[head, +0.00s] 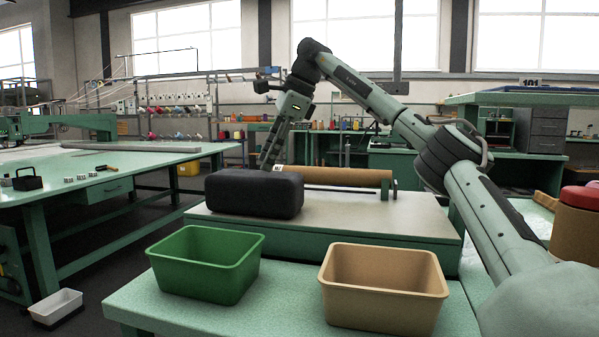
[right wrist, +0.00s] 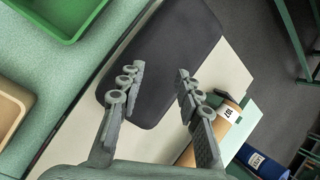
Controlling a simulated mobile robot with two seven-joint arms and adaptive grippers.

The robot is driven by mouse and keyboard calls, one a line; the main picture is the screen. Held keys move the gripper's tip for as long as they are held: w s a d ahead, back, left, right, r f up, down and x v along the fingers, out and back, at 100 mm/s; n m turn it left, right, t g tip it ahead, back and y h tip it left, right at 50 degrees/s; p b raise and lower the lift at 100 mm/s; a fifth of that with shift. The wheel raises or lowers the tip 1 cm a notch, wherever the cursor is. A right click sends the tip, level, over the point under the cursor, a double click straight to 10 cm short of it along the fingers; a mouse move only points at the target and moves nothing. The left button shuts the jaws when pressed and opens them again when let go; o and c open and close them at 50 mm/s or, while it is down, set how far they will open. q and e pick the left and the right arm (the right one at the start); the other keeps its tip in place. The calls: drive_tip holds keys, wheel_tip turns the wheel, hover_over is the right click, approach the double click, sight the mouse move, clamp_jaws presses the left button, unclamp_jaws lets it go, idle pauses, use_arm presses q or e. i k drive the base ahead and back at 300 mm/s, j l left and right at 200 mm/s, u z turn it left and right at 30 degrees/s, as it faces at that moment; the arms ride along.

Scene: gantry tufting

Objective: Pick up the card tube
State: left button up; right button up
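The card tube (head: 345,176) is a long brown cylinder lying level across the back of the raised platform, behind the dark padded case (head: 255,192). Its left part is partly hidden by the case and my gripper. In the right wrist view the tube (right wrist: 186,156) shows beside and partly behind the right-hand finger, with a white label near one end. My right gripper (head: 268,160) points down by the tube's left end in the head view. Its fingers (right wrist: 159,74) are spread and empty, with the case (right wrist: 165,55) below them. My left gripper is out of view.
A green bin (head: 208,265) and a tan bin (head: 384,290) stand on the green table in front of the platform (head: 340,225). A dark bracket (head: 390,189) stands at the tube's right end. A long green workbench (head: 100,170) is at left. The platform's front right is clear.

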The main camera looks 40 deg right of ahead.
sight(316, 175)
drive_tip(key=i+z, duration=0.4)
drive_tip(key=i+j+z, duration=0.35)
drive_tip(key=l+z, duration=0.15)
drive_tip(key=i+j, duration=0.05)
